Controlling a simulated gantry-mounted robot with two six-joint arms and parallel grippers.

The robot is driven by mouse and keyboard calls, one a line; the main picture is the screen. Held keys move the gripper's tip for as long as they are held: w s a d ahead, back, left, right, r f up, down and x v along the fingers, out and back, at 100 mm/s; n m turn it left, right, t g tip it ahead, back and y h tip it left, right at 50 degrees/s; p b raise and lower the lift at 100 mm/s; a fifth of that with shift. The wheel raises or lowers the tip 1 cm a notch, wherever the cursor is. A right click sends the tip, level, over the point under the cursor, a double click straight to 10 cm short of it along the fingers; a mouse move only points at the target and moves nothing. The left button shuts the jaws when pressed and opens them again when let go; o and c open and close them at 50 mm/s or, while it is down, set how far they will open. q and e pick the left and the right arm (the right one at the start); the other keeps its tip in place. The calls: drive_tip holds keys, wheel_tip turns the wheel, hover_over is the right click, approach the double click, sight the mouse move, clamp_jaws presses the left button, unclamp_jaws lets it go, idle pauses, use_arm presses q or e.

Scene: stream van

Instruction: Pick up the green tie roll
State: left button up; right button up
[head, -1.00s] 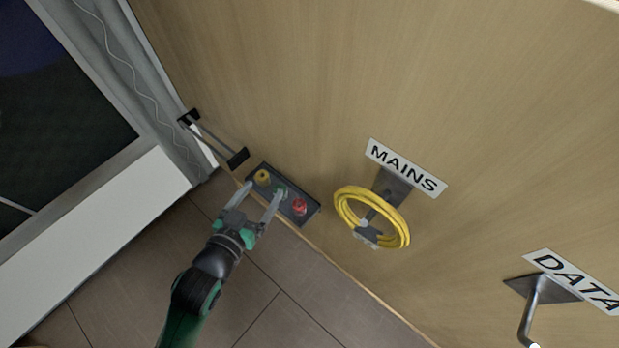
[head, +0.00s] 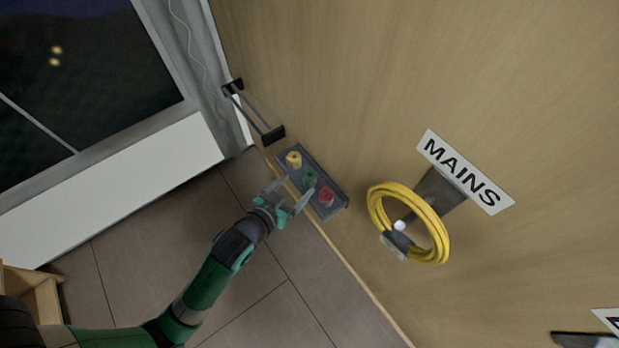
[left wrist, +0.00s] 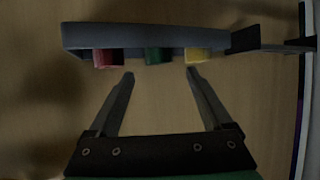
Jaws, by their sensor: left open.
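The green tie roll (head: 310,178) sits in the middle of a small dark tray (head: 336,208) on the wooden wall, between a yellow roll (head: 293,159) and a red roll (head: 326,196). My left gripper (head: 293,194) is open and empty, just short of the tray. In the left wrist view, the green roll (left wrist: 158,56) shows ahead, between and beyond the two open fingertips (left wrist: 159,73). The red roll (left wrist: 107,58) is beyond the left finger and the yellow roll (left wrist: 198,57) beyond the right one. My right gripper is out of view.
A yellow cable coil (head: 443,236) hangs on a hook under the MAINS sign (head: 465,172), right of the tray. A black-ended rail (head: 254,113) is mounted left of the tray. The tiled floor (head: 240,300) below is mostly clear.

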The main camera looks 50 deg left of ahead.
sight(309, 175)
use_arm(q)
drive_tip(key=x, duration=0.2)
drive_tip(key=b+x, duration=0.1)
drive_tip(key=x, duration=0.2)
drive_tip(key=shift+w+d+r, duration=0.1)
drive_tip(key=shift+w+d, duration=0.1)
clamp_jaws()
